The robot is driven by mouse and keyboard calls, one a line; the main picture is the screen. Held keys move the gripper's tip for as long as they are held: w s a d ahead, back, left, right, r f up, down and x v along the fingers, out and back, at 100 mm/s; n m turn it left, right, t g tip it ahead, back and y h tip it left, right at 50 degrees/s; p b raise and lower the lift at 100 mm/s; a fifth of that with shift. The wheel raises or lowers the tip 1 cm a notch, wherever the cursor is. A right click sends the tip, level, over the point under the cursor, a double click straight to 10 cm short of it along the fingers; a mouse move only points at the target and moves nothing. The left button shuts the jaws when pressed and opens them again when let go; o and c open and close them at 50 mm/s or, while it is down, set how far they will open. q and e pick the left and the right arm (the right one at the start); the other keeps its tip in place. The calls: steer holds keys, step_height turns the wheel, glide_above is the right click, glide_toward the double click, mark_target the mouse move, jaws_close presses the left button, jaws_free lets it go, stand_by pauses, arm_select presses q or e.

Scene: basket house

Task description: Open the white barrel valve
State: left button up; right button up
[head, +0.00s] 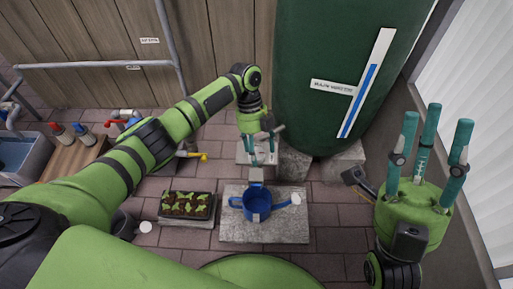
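The tall green rain barrel (330,60) stands at the back, with a white label and a blue level strip on its front. Its valve is small and mostly hidden by my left gripper; a pale grey piece (279,129) shows just right of the fingers, and I cannot tell whether it is the handle. My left gripper (262,153) points down low at the barrel's left side, its teal fingers apart, with no object clearly held. My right gripper (427,150) is open and empty at the right, its teal fingers pointing up.
A blue watering can (258,204) stands on a stone slab (265,233) in front of the barrel. A seedling tray (187,206) sits left of it. Brick floor lies between.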

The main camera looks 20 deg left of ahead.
arm_select(q)
steer(key=shift+a, duration=0.1)
steer(key=shift+w+a+r, duration=0.1)
steer(key=shift+w+r, duration=0.05)
steer(key=shift+r, duration=0.05)
steer(key=v, duration=1.1)
steer(key=shift+r, duration=0.3)
